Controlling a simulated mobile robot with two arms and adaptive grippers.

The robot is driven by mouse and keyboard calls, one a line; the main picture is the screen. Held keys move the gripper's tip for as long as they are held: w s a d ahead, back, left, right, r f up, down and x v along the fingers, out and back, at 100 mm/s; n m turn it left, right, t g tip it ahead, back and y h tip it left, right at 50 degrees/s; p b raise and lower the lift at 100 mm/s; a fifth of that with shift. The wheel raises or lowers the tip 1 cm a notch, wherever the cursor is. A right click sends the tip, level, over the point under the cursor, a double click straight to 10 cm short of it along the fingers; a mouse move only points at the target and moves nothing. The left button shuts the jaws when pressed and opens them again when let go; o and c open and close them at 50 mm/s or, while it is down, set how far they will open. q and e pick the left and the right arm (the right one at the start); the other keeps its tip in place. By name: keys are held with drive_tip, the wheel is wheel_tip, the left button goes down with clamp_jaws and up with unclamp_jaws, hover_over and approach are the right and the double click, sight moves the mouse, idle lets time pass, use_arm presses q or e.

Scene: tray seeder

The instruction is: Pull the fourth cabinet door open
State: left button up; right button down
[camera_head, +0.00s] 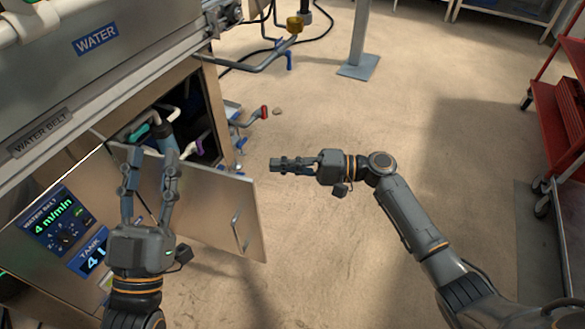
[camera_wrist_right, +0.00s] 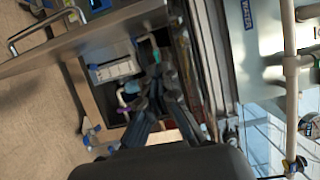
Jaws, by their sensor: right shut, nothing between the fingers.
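The cabinet door (camera_head: 210,205) is a light metal panel with a bar handle (camera_head: 238,230). It stands swung out from the cabinet, and a dark opening (camera_head: 203,125) shows behind it. In the right wrist view the door (camera_wrist_right: 95,38) shows at a steep angle at the upper left, with its handle (camera_wrist_right: 38,32). My left gripper (camera_head: 153,158) is open, its fingers apart over the hinge-side part of the door; contact cannot be told. My right gripper (camera_head: 275,164) is shut and empty, to the right of the door; it also shows in the right wrist view (camera_wrist_right: 162,72).
Pipes and hoses fill the cabinet opening. A pipe with a red-ended valve (camera_head: 263,112) sticks out beside the cabinet. A control panel (camera_head: 58,222) is at the left. A red cart (camera_head: 560,120) stands at the far right. The floor between is mostly clear.

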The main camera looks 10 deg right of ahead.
use_arm(q)
drive_tip(key=s+r+t, duration=0.2)
drive_tip(key=shift+a+r, duration=0.1)
drive_tip(key=shift+r, duration=0.2)
use_arm(e)
drive_tip(key=s+a, duration=0.2)
drive_tip(key=a, duration=0.5)
drive_tip(key=shift+s+a, duration=0.1)
